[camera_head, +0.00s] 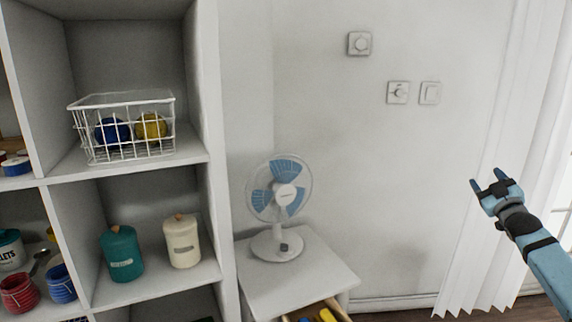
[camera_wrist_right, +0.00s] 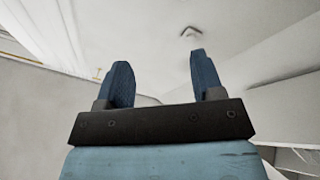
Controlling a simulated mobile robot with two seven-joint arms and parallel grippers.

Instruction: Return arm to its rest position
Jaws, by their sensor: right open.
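My right gripper (camera_head: 489,186) is raised at the right side of the head view, in front of the white curtain and wall. Its arm comes in from the lower right. In the right wrist view the two blue fingers (camera_wrist_right: 158,82) stand apart with nothing between them. The gripper touches nothing that I can see. My left gripper is not in view.
A fan (camera_head: 285,190) stands on a small white cabinet (camera_head: 325,268) with a partly open drawer (camera_head: 338,308). Left of it, a white shelf unit (camera_head: 215,150) holds a wire basket (camera_head: 125,125), a teal canister (camera_head: 121,254) and a cream canister (camera_head: 182,241). Free room lies between fan and gripper.

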